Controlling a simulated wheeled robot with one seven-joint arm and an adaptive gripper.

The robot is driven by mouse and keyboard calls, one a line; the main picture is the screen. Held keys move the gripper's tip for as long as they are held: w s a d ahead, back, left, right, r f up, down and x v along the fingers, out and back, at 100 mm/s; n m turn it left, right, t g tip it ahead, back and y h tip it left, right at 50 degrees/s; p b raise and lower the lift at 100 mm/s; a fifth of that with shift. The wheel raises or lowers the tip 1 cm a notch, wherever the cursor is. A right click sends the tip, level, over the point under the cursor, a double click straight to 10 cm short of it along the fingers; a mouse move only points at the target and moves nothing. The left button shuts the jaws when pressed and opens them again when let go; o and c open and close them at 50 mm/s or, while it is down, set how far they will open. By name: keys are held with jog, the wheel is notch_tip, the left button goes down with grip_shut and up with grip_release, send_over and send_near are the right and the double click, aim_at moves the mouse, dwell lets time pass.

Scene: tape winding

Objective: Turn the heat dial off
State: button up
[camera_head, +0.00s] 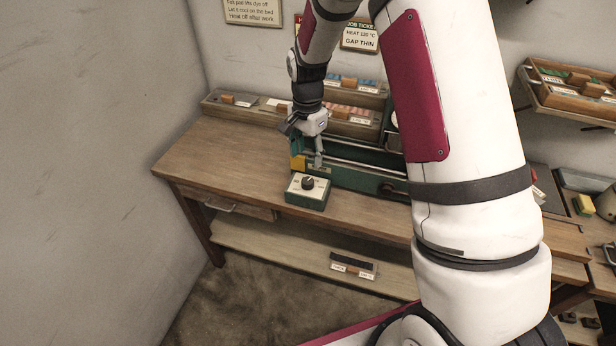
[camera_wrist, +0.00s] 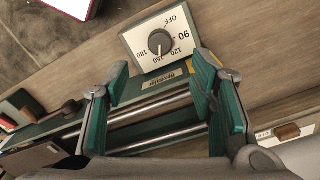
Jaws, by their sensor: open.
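The heat dial is a dark round knob (camera_head: 308,183) on a pale face atop a small green box (camera_head: 306,199) at the bench's front edge. In the wrist view the knob (camera_wrist: 160,43) sits on the white face (camera_wrist: 136,40) marked OFF, 90, 120, 150 and 180. Its pale pointer line seems to aim near 150, away from OFF; the exact setting is hard to read. My gripper (camera_head: 317,160) is above and just behind the box. In the wrist view my gripper (camera_wrist: 161,66) is open and empty, with the knob beyond its fingertips, untouched.
A green machine (camera_head: 345,172) with metal rods stands right behind the dial box, close to my gripper. Trays (camera_head: 245,105) line the bench's back. The wooden bench top (camera_head: 225,150) is clear on the left. A lower shelf (camera_head: 290,250) holds a dark item.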

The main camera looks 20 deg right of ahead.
aim_at(307, 181)
notch_tip(307, 181, down, 10)
jog(key=shift+r+p, duration=0.15)
jog(key=shift+p, duration=0.4)
jog(key=c, duration=1.2)
